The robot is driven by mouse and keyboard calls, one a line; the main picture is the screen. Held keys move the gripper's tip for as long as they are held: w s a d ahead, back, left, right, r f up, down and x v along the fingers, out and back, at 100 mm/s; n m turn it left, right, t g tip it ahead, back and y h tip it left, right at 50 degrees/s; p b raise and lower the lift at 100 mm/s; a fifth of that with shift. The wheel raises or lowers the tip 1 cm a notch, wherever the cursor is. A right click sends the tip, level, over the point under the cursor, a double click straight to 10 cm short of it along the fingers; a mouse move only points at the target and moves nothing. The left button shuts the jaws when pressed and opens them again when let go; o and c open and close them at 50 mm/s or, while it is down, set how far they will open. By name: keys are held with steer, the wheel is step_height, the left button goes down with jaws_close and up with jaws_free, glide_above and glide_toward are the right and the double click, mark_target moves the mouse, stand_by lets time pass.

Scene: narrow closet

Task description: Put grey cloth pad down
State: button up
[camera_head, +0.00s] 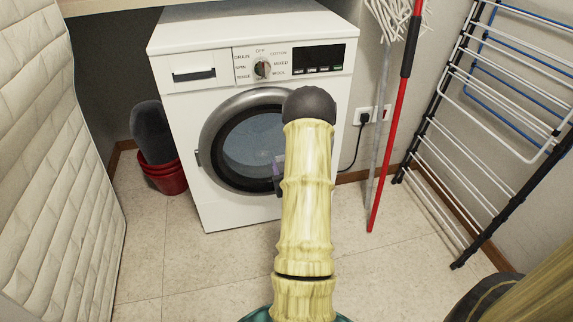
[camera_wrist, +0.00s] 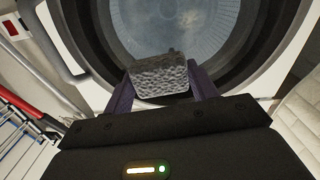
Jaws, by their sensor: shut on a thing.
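The grey cloth pad (camera_wrist: 160,76) shows in the wrist view as a rough, lumpy grey block. My gripper (camera_wrist: 161,88) is shut on it, with one dark finger at each side. The pad is in front of the washing machine's round door (camera_wrist: 240,15); I cannot tell how far from the glass it is. In the head view my arm covers most of my gripper (camera_head: 279,172), and the pad cannot be made out there.
The white washing machine (camera_head: 205,110) stands against the back wall. A red bucket (camera_head: 163,177) is to its left, beside a quilted mattress (camera_head: 50,180). A red pole (camera_head: 391,140), a mop (camera_head: 384,100) and a drying rack (camera_head: 480,130) are to the right. Some tiled floor (camera_head: 180,260) is clear.

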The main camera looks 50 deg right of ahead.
stand_by(0.6)
steer(key=w+a+r+n+t+y+p, duration=0.1)
steer(key=w+a+r+n+y+p, duration=0.25)
steer(key=a, duration=0.85)
steer(key=w+a+r+n+y+p, duration=0.1)
steer(key=w+a+n+y+p, duration=0.45)
steer(key=a, duration=0.75)
steer(key=w+a+r+n+t+y+p, duration=0.1)
steer(key=w+a+r+y+p, duration=0.15)
steer(key=a+y, duration=0.65)
step_height(320, 180, up, 26)
steer(key=w+a+m+h+p, duration=0.1)
steer(key=h+p, duration=0.7)
steer(key=p, duration=3)
steer(key=a+m, duration=0.1)
steer(key=m, duration=0.1)
steer(key=shift+w+a+m+t, duration=0.3)
steer(key=shift+a+t, duration=0.1)
steer(key=s+f, duration=0.3)
steer(key=s, duration=0.5)
steer(key=shift+s, duration=0.35)
